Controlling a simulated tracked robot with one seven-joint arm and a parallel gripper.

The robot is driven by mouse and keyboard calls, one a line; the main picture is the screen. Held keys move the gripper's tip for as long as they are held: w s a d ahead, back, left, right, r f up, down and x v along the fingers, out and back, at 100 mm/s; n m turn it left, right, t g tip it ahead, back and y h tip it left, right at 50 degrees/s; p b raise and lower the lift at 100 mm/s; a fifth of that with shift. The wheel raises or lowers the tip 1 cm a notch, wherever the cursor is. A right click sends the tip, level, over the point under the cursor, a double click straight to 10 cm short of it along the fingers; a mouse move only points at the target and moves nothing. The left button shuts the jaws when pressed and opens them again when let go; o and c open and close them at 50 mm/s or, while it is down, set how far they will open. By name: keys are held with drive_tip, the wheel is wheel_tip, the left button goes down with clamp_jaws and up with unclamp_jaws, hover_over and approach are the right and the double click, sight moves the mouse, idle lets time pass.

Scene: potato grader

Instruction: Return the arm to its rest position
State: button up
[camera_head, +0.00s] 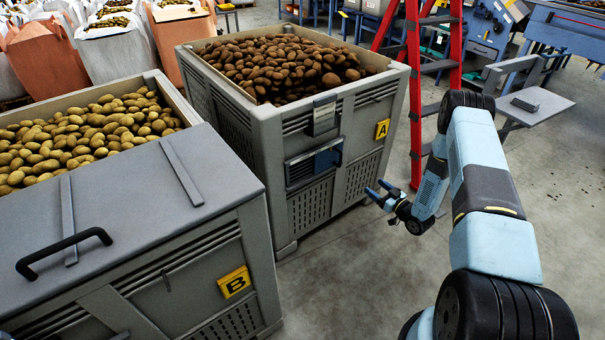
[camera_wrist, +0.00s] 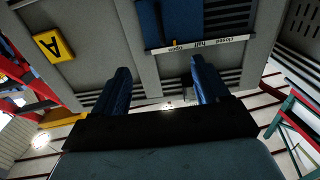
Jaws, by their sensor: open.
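My arm (camera_head: 480,160) reaches up from the lower right and bends down to my gripper (camera_head: 378,191). The gripper is open and empty, in the air in front of the grey crate marked A (camera_head: 297,133). In the wrist view the two blue fingers of my gripper (camera_wrist: 162,85) stand apart with nothing between them. Behind them is the front of crate A (camera_wrist: 110,22), with a blue slide (camera_wrist: 185,20) and a printed strip (camera_wrist: 200,44). I cannot tell the exact gap between fingertips and crate.
Crate A holds brown potatoes (camera_head: 285,66). Crate B (camera_head: 228,215), at the left, holds yellow potatoes and has a grey lid (camera_head: 130,200) with a black handle (camera_head: 62,250). A red ladder (camera_head: 417,90) and a small grey table (camera_head: 540,106) stand behind my arm. The floor before crate A is clear.

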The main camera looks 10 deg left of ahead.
drive_tip(key=shift+s+d, duration=0.45)
drive_tip(key=shift+s, duration=0.05)
